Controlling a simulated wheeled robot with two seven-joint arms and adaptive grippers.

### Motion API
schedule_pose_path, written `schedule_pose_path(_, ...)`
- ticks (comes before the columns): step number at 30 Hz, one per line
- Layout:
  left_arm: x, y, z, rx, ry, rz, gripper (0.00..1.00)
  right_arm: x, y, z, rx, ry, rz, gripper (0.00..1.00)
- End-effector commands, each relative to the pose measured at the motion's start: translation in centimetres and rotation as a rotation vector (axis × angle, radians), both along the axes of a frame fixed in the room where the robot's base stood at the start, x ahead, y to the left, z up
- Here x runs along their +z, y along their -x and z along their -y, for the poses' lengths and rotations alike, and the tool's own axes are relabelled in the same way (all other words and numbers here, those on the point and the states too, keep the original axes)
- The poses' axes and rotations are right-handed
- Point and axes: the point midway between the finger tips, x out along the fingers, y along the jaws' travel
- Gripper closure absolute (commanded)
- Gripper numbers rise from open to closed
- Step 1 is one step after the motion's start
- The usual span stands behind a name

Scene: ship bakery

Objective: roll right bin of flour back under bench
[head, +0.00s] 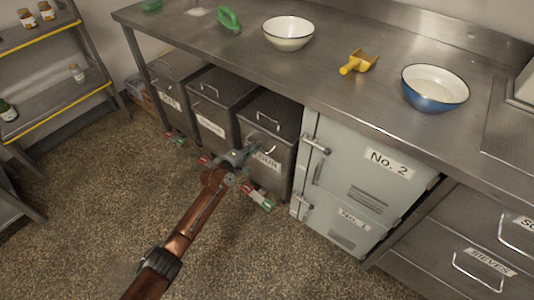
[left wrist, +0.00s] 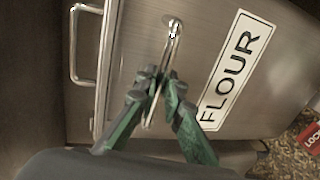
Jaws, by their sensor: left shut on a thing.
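The right flour bin (head: 275,119) is a grey metal bin on castors, standing under the steel bench just left of the pale cabinet. Its front carries a white FLOUR label, which also shows on the bin in the left wrist view (left wrist: 236,66). My left gripper (head: 254,149) reaches the bin's front from the lower left. In the left wrist view my left gripper (left wrist: 160,90) is shut on the bin's front handle (left wrist: 172,55), a thin metal loop. The gripper hides part of the bin front in the head view. My right gripper is not in view.
Two similar bins, the middle bin (head: 212,106) and the left bin (head: 172,82), stand beside it. The pale cabinet (head: 345,180) is close on its right. Castors with red and green parts (head: 257,197) stick out at floor level. Speckled floor (head: 110,190) in front is clear.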

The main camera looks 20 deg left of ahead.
Motion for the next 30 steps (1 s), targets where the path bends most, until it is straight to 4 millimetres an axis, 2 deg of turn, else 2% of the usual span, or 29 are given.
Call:
schedule_pose_path(4, -0.17, -0.16, -1.10, 0.013, -0.001, -0.002, 1.00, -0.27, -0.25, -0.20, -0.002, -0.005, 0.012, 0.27)
schedule_pose_path(15, 0.16, -0.38, -1.15, 0.015, -0.002, 0.002, 1.00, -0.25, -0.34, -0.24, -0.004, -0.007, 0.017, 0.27)
schedule_pose_path(16, 0.17, -0.38, -1.15, 0.015, -0.001, 0.003, 0.89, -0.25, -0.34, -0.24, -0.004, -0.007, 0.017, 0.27)
schedule_pose_path(23, 0.07, -0.31, -1.08, 0.013, -0.001, 0.001, 0.74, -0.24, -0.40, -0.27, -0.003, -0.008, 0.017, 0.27)
schedule_pose_path(30, -0.01, -0.30, -0.93, 0.011, -0.001, 0.000, 0.74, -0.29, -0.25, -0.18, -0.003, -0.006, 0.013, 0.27)
